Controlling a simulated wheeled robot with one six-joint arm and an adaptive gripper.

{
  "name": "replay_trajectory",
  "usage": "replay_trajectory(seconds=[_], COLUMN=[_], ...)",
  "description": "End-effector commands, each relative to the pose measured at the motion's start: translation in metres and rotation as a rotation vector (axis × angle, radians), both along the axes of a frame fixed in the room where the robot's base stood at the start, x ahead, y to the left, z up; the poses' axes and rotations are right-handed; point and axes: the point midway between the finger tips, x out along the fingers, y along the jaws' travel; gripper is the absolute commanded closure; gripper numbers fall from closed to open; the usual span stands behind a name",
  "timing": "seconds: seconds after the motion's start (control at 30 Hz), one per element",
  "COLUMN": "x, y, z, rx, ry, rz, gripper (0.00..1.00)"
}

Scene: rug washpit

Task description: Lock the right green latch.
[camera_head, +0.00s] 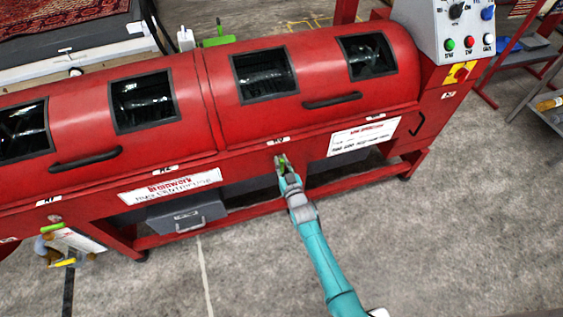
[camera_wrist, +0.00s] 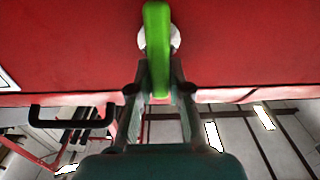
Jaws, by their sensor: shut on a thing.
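The right green latch (camera_head: 281,162) is on the front of the red machine, below the right lid. In the wrist view the green latch (camera_wrist: 157,40) is a long lever in front of a pale round mount (camera_wrist: 174,39) on the red panel. It extends down the picture between the fingers. My gripper (camera_head: 284,170) is at the latch, reaching up from the front. In the wrist view the fingers of my gripper (camera_wrist: 160,88) are on both sides of the lever's lower part, shut on it. The fingers partly cover the latch in the head view.
The red machine (camera_head: 236,143) has closed lids with black handles (camera_head: 332,100). Another green latch (camera_head: 52,228) is at the far left. A grey box (camera_head: 187,217) is below the machine. A control panel (camera_head: 461,30) stands at the right end. The floor in front is clear.

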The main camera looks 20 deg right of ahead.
Motion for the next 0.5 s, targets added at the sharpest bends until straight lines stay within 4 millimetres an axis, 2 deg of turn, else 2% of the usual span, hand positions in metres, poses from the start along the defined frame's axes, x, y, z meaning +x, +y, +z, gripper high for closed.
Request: replay_trajectory(seconds=[0.27,0.5], x=[0.0001,0.0001], y=[-0.0022,-0.0066], z=[0.0001,-0.0007], rx=[0.074,0.249], ry=[0.000,0.000], rz=[-0.001,0.000], gripper=[1.00,1.00])
